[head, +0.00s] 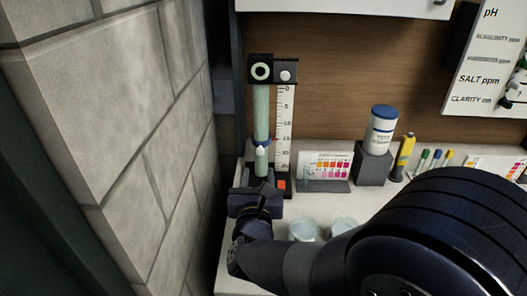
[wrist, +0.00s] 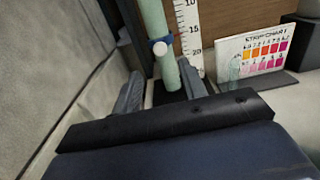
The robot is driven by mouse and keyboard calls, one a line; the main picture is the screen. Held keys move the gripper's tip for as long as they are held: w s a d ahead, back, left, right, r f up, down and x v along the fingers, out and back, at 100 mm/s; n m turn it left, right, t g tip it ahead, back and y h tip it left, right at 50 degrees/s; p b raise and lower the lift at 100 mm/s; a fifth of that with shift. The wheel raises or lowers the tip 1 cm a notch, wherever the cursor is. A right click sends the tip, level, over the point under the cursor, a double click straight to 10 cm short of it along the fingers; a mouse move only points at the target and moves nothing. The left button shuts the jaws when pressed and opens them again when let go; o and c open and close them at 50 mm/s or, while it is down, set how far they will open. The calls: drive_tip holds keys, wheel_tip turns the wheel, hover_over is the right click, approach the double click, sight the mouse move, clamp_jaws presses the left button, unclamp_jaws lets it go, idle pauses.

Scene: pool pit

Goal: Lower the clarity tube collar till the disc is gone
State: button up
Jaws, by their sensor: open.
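The clarity tube (head: 261,110) is a pale green upright tube beside a white scale (head: 284,125). A blue collar (head: 262,143) with a white knob (head: 261,155) sits around its lower part; in the wrist view the collar (wrist: 160,41) is between the 15 and 20 marks' heights. At the tube top, a black block bears a pale ring with a dark centre (head: 261,71); I cannot tell whether this shows the disc. My gripper (wrist: 160,70) is open and empty, below the collar, with the tube's lower end showing between its fingers. The head view shows my gripper (head: 255,190) near the tube's foot.
A stone wall (head: 120,120) stands close on the left. Right of the tube are a strip chart (head: 326,165), a white bottle with a blue cap (head: 382,130) on a grey block, and small coloured vials. Clear cups (head: 304,229) stand on the counter near my arm.

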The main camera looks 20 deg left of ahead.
sight(260, 152)
drive_tip(key=p+x, duration=0.3)
drive_tip(key=x, duration=0.7)
drive_tip(key=shift+w, duration=0.4)
drive_tip(key=shift+c, duration=0.2)
clamp_jaws()
